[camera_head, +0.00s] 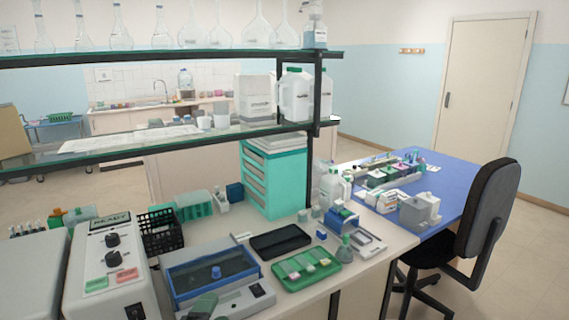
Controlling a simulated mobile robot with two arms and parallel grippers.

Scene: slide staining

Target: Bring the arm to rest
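Neither of my arms nor grippers shows in the head view. A green tray (282,277) with several pale slide-like pieces in it lies on the bench near its front edge. A black shallow tray (255,242) lies just behind it. A blue-framed device with a clear lid (187,273) stands to their left.
A white control box (108,275) with two knobs stands at the left. A teal drawer cabinet (262,188) stands under the glass shelves (190,137). A blue table (450,176) with bottles and racks is at the right, with a black chair (488,205) beside it. Floor is clear at far right.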

